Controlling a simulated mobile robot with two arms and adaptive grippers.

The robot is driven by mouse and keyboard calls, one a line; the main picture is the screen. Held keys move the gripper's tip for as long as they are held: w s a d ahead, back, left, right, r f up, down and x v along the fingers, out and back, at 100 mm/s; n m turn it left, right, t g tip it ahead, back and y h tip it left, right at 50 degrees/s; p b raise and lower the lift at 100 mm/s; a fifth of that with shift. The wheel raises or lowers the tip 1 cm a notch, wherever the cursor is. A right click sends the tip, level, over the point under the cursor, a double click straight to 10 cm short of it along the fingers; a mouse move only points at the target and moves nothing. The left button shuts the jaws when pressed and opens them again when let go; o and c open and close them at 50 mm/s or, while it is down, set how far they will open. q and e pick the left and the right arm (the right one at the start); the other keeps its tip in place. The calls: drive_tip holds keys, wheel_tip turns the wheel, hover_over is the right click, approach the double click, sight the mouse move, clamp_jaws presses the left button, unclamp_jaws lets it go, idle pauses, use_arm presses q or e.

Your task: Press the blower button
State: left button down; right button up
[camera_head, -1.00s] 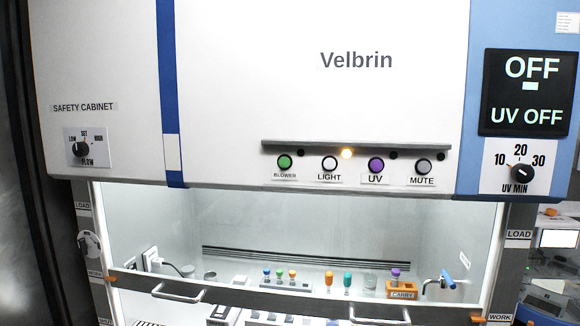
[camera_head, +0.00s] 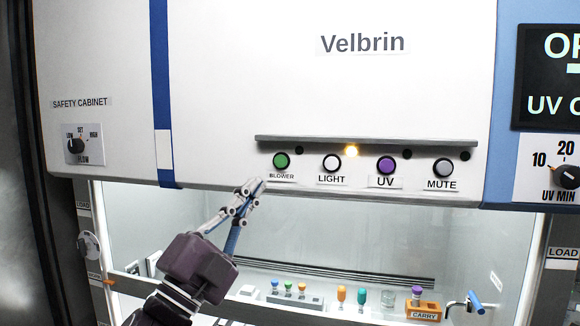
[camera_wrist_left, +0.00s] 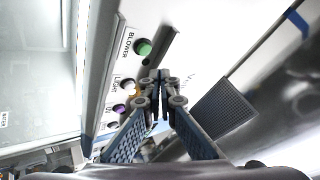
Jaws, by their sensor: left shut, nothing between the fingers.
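The green blower button (camera_head: 281,161) is at the left end of a row on the cabinet's front panel, above its BLOWER label. It also shows in the left wrist view (camera_wrist_left: 144,47), beyond the fingertips. My left gripper (camera_head: 254,186) is shut and empty. In the head view its fingertips appear just below and left of the blower button and its label. In the left wrist view the closed fingertips (camera_wrist_left: 162,78) appear apart from the button. My right gripper is in neither view.
The white light button (camera_head: 331,163), purple UV button (camera_head: 386,166) and grey mute button (camera_head: 441,167) follow to the right. A dark ledge (camera_head: 370,142) with a lit amber lamp (camera_head: 351,150) runs above them. Below is the cabinet opening with a sash bar and several vials.

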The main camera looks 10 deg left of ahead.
sight(281, 161)
use_arm(q)
drive_tip(key=s+d+r+m+h, duration=0.1)
drive_tip(key=s+r+m, duration=0.1)
drive_tip(key=s+r, duration=0.1)
drive_tip(key=shift+d+h, duration=0.4)
drive_tip(key=shift+w+d, duration=0.15)
drive_tip(key=shift+w, duration=4.25)
drive_tip(key=shift+w, duration=0.1)
drive_tip(key=shift+w, duration=0.35)
